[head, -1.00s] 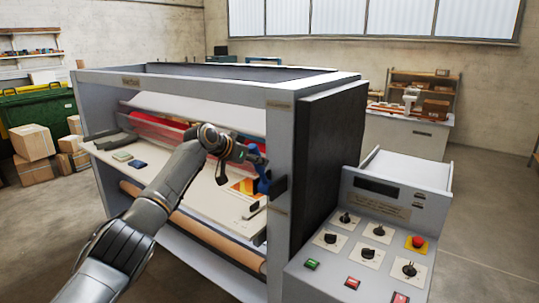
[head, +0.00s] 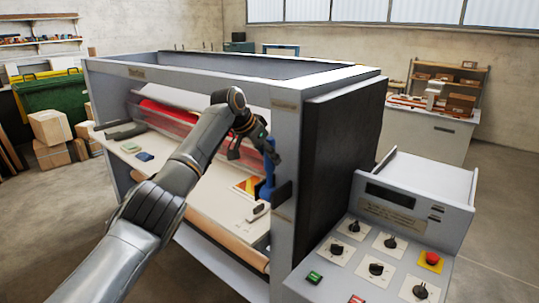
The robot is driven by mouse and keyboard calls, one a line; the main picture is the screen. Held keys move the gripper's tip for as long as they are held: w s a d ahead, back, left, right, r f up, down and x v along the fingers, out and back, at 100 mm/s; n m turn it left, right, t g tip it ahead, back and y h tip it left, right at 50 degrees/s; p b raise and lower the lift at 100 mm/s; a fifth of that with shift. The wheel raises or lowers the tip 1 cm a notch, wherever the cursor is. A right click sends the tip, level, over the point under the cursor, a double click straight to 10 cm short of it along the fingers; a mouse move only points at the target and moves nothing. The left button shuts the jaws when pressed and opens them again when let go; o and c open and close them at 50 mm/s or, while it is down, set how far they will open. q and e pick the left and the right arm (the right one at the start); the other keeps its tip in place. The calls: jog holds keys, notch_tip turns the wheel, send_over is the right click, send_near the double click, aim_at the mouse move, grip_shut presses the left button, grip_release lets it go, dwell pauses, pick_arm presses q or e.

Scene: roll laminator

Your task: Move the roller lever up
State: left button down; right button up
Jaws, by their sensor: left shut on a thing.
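The roller lever (head: 268,178) is a blue handle at the right end of the laminator's opening, beside the right side post. It stands roughly upright, with its top close to my gripper. My left gripper (head: 262,146) is shut on the upper part of the lever; the fingers are small and dark, and partly hidden by my wrist. The laminator (head: 290,215) is a large grey frame with a red roller (head: 168,113) behind a clear guard. My right gripper is out of view.
A control console (head: 400,215) with knobs and a red stop button (head: 432,259) stands at the right. The feed table (head: 200,182) holds small items, including a dark blue block (head: 144,156). Cardboard boxes (head: 50,127) and a green bin (head: 50,93) are at the left.

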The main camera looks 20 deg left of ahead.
pick_arm(q)
jog(key=shift+f, duration=0.1)
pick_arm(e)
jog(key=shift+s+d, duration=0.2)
pick_arm(q)
jog(key=c, duration=1.2)
grip_release()
jog(key=shift+o, duration=1)
jog(key=shift+w+d, duration=0.1)
jog(key=shift+w, duration=0.1)
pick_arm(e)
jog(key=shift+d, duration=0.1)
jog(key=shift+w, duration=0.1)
pick_arm(q)
jog(key=v, duration=1.2)
jog(key=shift+f, duration=0.15)
